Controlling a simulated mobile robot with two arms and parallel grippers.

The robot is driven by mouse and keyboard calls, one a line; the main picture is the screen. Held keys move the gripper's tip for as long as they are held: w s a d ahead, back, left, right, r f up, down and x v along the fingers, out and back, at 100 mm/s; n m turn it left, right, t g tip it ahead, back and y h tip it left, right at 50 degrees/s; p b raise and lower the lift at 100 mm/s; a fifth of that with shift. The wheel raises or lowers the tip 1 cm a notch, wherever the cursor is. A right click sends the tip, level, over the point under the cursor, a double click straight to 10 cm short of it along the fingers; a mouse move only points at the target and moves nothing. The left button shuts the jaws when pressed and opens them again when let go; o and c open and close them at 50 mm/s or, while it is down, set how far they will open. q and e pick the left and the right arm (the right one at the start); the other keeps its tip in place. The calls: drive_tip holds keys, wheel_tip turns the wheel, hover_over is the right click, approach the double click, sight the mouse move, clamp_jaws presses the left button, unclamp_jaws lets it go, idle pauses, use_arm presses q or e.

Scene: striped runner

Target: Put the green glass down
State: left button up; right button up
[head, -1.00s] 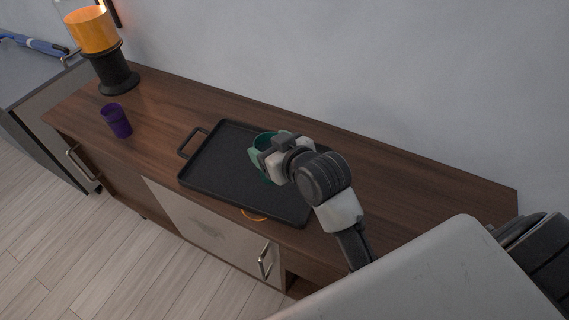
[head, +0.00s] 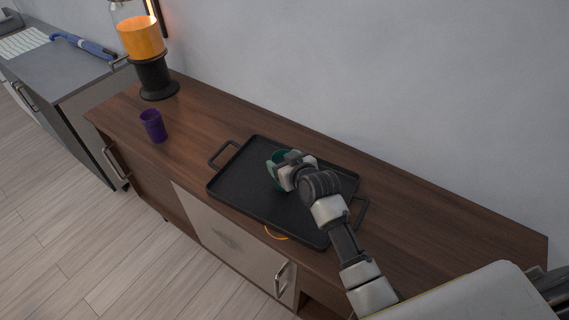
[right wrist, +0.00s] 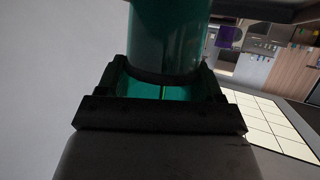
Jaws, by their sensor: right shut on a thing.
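The green glass (head: 277,161) is over the black tray (head: 235,186) in the head view, partly hidden by my right gripper (head: 283,170). My right gripper is shut on the green glass. In the right wrist view the glass (right wrist: 168,38) fills the space between the fingers (right wrist: 163,85). I cannot tell whether its base touches the tray. The tray lies on the wooden sideboard and has a handle at each end. My left gripper is not in view.
A purple cup (head: 153,126) stands left of the tray on the wooden sideboard (head: 200,113). An orange ring-like edge (head: 276,233) shows at the tray's front. The sideboard right of the tray is clear.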

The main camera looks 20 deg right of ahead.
drive_tip(key=shift+f, duration=0.6)
drive_tip(key=o, duration=1.5)
drive_tip(key=shift+f, duration=0.15)
drive_tip(key=shift+c, duration=0.2)
drive_tip(key=shift+r, duration=0.25)
drive_tip(key=shift+s+d, duration=0.1)
drive_tip(key=shift+s, duration=0.25)
drive_tip(key=v, duration=1.1)
drive_tip(key=shift+b, duration=0.45)
drive_tip(key=shift+s+r, duration=0.1)
drive_tip(key=shift+s, duration=0.05)
